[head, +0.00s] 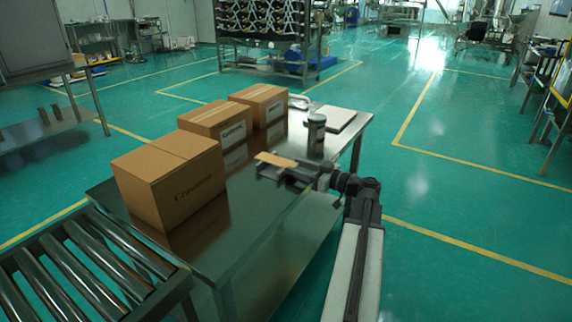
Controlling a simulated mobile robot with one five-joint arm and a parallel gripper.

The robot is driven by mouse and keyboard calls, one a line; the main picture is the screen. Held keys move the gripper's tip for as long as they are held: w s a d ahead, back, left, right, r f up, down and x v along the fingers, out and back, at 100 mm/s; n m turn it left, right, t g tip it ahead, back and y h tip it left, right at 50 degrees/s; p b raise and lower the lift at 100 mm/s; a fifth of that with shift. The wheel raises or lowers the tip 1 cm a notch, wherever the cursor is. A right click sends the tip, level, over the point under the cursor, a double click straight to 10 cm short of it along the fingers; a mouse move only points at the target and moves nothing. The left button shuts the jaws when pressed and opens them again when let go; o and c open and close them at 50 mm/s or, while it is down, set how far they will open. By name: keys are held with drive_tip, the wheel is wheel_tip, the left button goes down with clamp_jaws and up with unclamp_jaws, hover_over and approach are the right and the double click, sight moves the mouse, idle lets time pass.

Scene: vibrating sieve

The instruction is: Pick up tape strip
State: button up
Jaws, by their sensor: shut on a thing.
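The tape strip (275,159) is a flat tan piece at my gripper, over the dark metal table (243,212). My gripper (272,171) reaches in from the right and is shut on the tape strip. The strip's left end and top face show; its lower side is hidden by the jaws. From this view I cannot tell how high it is above the tabletop.
Three cardboard boxes, a large near one (168,185), a middle one (215,121) and a far one (262,101), line the table's left side. A dark canister (316,134) and a pale flat slab (333,118) stand beyond my gripper. A roller conveyor (85,262) adjoins at the lower left.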

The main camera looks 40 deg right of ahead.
drive_tip(key=shift+r+p, duration=0.45)
drive_tip(key=shift+r, duration=0.05)
wheel_tip(320, 180, up, 3)
drive_tip(key=p, duration=0.3)
drive_tip(key=shift+r, duration=0.1)
drive_tip(key=s+d+p, duration=0.1)
drive_tip(key=s+d, duration=0.9)
drive_tip(key=d, duration=0.2)
drive_tip(key=shift+s+r, duration=0.4)
